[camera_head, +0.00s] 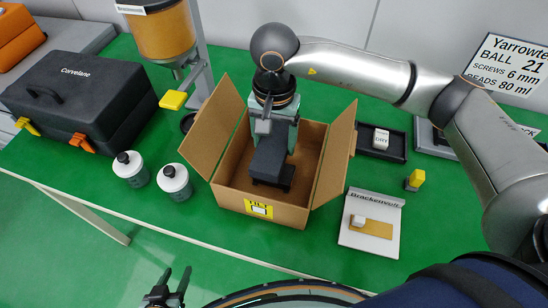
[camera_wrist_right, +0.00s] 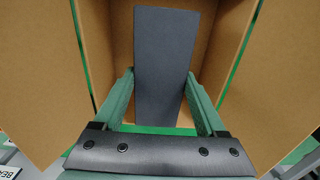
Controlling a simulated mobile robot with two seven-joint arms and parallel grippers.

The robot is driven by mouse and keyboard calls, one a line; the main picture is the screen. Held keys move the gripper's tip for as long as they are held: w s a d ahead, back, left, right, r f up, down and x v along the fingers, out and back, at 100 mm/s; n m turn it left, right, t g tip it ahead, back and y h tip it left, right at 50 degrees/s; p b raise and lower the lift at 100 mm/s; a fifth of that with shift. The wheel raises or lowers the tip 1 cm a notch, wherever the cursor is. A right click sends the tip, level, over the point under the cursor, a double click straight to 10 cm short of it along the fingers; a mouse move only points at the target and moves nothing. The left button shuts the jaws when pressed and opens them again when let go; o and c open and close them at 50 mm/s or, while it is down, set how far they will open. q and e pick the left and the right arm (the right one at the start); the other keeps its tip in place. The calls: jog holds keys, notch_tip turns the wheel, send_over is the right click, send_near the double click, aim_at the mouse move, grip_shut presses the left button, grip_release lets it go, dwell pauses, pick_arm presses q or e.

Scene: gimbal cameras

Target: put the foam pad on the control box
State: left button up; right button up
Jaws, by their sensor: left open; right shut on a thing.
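The foam pad (camera_head: 268,160) is a dark grey slab inside the open cardboard box (camera_head: 262,208). My right gripper (camera_head: 272,140) reaches down into the box and is shut on the pad. In the right wrist view the foam pad (camera_wrist_right: 165,65) stands between the two green fingers of the right gripper (camera_wrist_right: 160,90). A black object (camera_head: 286,182) shows partly beneath the pad in the head view; it may be the control box, but the pad hides most of it. I cannot tell whether they touch. My left gripper (camera_head: 166,291) is open and empty in front of the table.
The box flaps (camera_head: 337,155) spread out on both sides of my right gripper. Two bottles (camera_head: 174,181) stand left of the box, near a black case (camera_head: 75,98).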

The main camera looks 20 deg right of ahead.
aim_at(274, 143)
notch_tip(274, 143, down, 8)
jog(key=shift+r+p, duration=0.2)
jog(key=shift+p, duration=0.1)
jog(key=shift+f, duration=0.1)
jog(key=o, duration=1.3)
notch_tip(274, 143, up, 12)
jog(key=shift+r+b, duration=0.15)
jog(key=shift+b, duration=0.4)
